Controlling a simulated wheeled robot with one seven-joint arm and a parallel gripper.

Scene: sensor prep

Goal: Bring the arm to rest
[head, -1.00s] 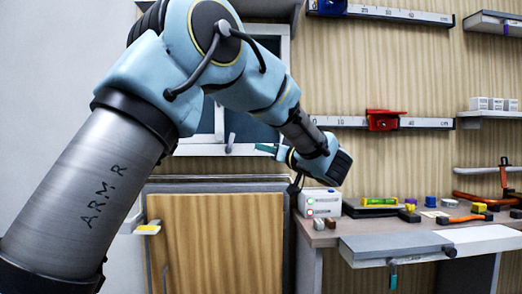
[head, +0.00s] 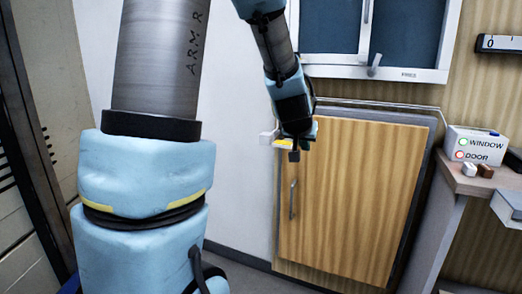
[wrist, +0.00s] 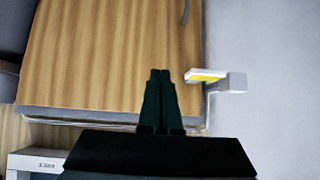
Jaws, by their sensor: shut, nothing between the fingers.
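My arm, pale blue and grey with "ARM R" on it, fills the left and middle of the head view. Its far end hangs down in front of a wooden cabinet door (head: 350,200). My gripper (head: 294,155) points downward there, small and dark in the head view. In the wrist view my gripper (wrist: 161,75) shows two dark green fingers side by side, shut with nothing between them. The wooden door (wrist: 110,55) lies beyond the fingertips. I cannot tell how far the fingers are from the door.
A small white bracket with a yellow top (wrist: 207,77) is on the wall right of the fingers in the wrist view. A box labelled WINDOW and DOOR (head: 478,146) stands on the bench (head: 465,180) at the right. A window (head: 370,35) is above the cabinet.

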